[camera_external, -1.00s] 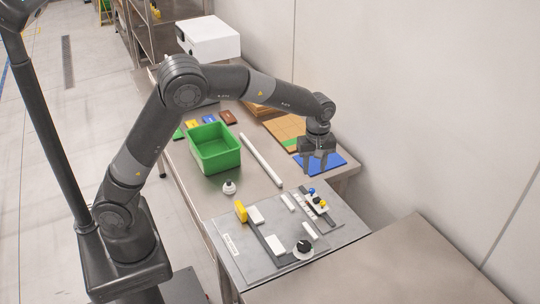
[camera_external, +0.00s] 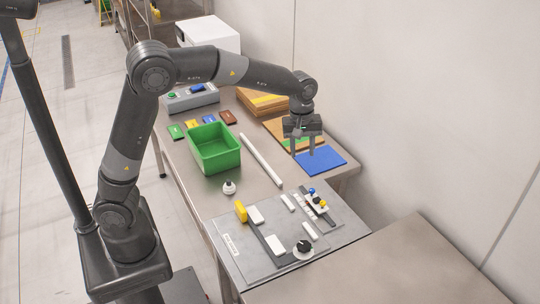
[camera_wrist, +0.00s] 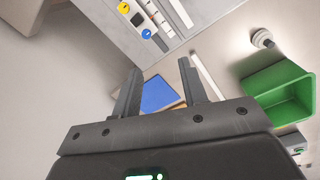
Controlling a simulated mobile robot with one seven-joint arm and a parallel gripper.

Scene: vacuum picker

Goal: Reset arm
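My gripper (camera_external: 304,148) hangs above the far right part of the bench, over the near-left side of the blue mat (camera_external: 322,160). Its two fingers are apart with nothing between them. In the wrist view the gripper (camera_wrist: 160,88) also shows its fingers spread, with the blue mat (camera_wrist: 158,95) visible beyond them. My arm is bent, its elbow high at the left and its forearm reaching right.
A green bin (camera_external: 214,150), a white rod (camera_external: 261,160) and a small white round part (camera_external: 229,188) are on the bench. A grey fixture plate (camera_external: 240,262) with several parts lies nearer. Brown boards (camera_external: 265,101) and a grey control box (camera_external: 190,97) stand farther back. A wall is at right.

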